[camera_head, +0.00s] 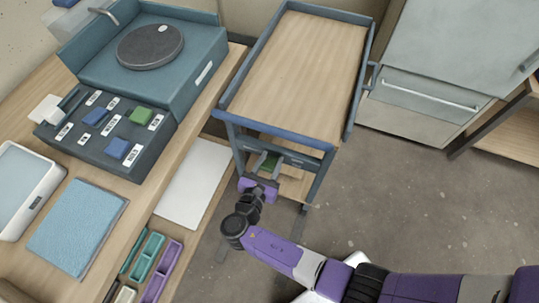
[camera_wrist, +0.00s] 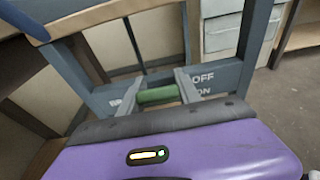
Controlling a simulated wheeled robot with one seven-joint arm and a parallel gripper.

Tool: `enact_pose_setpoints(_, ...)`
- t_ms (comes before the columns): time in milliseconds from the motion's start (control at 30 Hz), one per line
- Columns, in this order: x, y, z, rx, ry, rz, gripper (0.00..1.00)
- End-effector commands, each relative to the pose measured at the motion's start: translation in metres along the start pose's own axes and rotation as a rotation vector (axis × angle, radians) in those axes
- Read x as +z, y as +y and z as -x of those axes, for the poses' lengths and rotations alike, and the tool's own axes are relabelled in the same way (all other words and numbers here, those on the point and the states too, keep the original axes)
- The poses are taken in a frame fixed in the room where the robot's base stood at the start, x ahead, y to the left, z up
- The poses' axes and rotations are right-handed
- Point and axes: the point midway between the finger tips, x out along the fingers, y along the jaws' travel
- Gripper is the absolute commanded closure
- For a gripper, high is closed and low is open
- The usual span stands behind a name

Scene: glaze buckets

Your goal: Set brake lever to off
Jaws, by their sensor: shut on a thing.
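The brake lever has a green handle (camera_wrist: 158,95), seen in the wrist view on the blue-grey front crossbar of the cart. It also shows as a small green patch in the head view (camera_head: 268,164). My gripper (camera_wrist: 158,92) has one finger at each end of the handle and is shut on it. The words OFF and, below it, ON are printed on the crossbar to the right. The handle's height is close to the ON line, but its exact setting cannot be told. The lever's pivot is hidden.
The cart (camera_head: 228,118) has a wooden top and blue-grey frame. To its left is a workbench with a control panel (camera_head: 100,150) of labelled switches and a round turntable (camera_head: 150,46). A grey cabinet (camera_head: 430,105) stands at the back right. The floor at right is clear.

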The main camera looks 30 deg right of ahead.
Motion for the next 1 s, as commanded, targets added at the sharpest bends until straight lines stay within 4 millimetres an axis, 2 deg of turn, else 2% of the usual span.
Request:
enact_pose_setpoints(33,0.012,-0.001,0.001,-0.001,0.033,0.002,1.00)
enact_pose_setpoints(300,0.020,-0.001,-0.010,-0.002,0.207,0.000,1.00)
enact_pose_setpoints(700,0.022,0.000,-0.023,0.000,0.403,0.000,1.00)
enact_pose_setpoints(1000,0.020,-0.001,-0.028,0.000,0.462,0.002,1.00)
